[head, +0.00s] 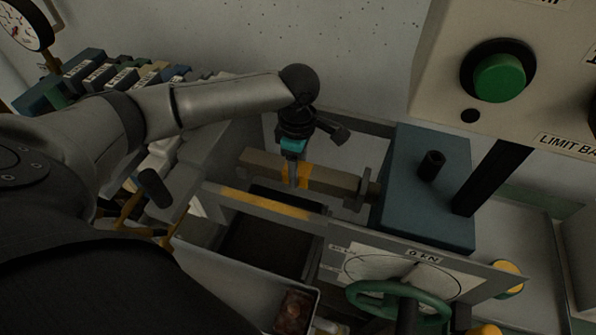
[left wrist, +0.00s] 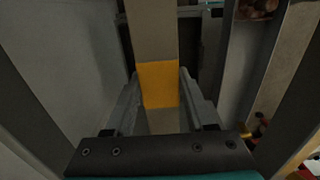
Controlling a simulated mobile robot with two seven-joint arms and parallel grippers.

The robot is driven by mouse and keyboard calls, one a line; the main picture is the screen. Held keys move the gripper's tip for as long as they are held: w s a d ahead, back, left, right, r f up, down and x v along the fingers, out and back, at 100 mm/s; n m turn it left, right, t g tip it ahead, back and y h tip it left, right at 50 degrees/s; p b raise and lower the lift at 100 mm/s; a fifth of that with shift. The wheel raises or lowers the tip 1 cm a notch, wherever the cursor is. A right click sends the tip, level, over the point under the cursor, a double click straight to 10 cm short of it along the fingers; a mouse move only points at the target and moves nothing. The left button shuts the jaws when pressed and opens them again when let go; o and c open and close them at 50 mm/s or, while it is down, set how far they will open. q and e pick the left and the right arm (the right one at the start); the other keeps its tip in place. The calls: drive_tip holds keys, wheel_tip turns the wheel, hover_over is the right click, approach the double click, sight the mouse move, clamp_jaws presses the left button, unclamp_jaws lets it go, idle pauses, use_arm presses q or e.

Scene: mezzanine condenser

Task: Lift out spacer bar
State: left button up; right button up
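The spacer bar (head: 330,181) is a long grey-brown bar with a yellow band around its middle. In the head view it lies level behind the front rail, its right end close to a metal spindle end (head: 366,189); I cannot tell if they touch. My left gripper (head: 297,176) reaches down onto the bar at the yellow band. In the left wrist view the bar (left wrist: 153,30) runs between the two fingers (left wrist: 160,88), which sit against both its sides with no clear gap. My right gripper is not in view.
A front rail (head: 262,206) with a yellow stripe runs before the bar, near a dark opening (head: 265,246). A blue block (head: 420,190) stands right. A green handwheel (head: 398,300) and a 0 kN dial (head: 385,268) are at the front. A panel with a green button (head: 499,77) overhangs upper right.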

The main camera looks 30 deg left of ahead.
use_arm(q)
clamp_jaws()
drive_tip(key=shift+w+r, duration=0.1)
drive_tip(key=shift+r, duration=0.05)
idle(0.6)
